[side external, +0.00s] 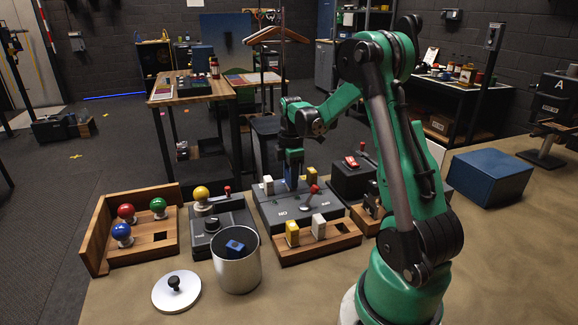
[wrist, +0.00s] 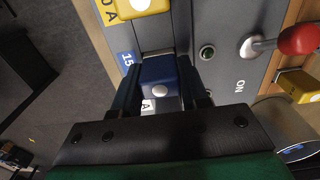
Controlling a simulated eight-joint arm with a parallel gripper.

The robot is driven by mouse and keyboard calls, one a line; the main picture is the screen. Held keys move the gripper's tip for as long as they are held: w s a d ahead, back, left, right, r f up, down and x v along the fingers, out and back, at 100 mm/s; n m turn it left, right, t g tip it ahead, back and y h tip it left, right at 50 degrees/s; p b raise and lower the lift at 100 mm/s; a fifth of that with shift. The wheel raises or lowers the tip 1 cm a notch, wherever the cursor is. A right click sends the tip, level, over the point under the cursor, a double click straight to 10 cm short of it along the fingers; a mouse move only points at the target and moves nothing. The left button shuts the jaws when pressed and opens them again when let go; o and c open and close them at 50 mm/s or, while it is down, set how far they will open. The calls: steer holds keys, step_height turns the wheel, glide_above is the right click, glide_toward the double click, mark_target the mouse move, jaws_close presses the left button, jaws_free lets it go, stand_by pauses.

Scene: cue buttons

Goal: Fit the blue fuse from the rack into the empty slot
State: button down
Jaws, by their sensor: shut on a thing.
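My gripper (side external: 292,172) is shut on the blue fuse (wrist: 158,80), which sits between its two fingers in the wrist view. In the side view the fingers point straight down at the grey fuse panel (side external: 282,212), between a white fuse (side external: 268,184) and a yellow fuse (side external: 312,173). In the wrist view the blue fuse is at the panel beside a blue "15 A" label (wrist: 127,60), below the yellow fuse (wrist: 142,8). The slot under it is mostly hidden, and I cannot tell how deep the fuse sits. The wooden rack (side external: 343,239) stands in front of the panel.
A red-knobbed lever (side external: 313,190) stands on the panel, close right of my gripper. The rack holds a yellow fuse (side external: 292,233) and a white fuse (side external: 318,227). A metal can (side external: 237,272) with a blue piece inside and its lid (side external: 176,292) stand at the front left.

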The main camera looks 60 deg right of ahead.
stand_by(0.4)
steer(key=shift+c, duration=1.1)
jaws_free()
steer(key=shift+r, duration=3.45)
steer(key=a+m+t, duration=0.2)
steer(key=a+m, duration=0.1)
steer(key=a, duration=0.5)
steer(key=a+r+m+t, duration=0.1)
steer(key=a+m+t, duration=0.1)
steer(key=a, duration=0.6)
steer(key=s+a+r+m+t, duration=0.1)
steer(key=a+m+t, duration=0.1)
steer(key=a, duration=0.6)
steer(key=shift+m+t, duration=0.4)
steer(key=shift+m, duration=0.4)
steer(key=shift+s+a+f, duration=0.1)
steer(key=shift+a+f, duration=0.05)
steer(key=shift+a, duration=0.25)
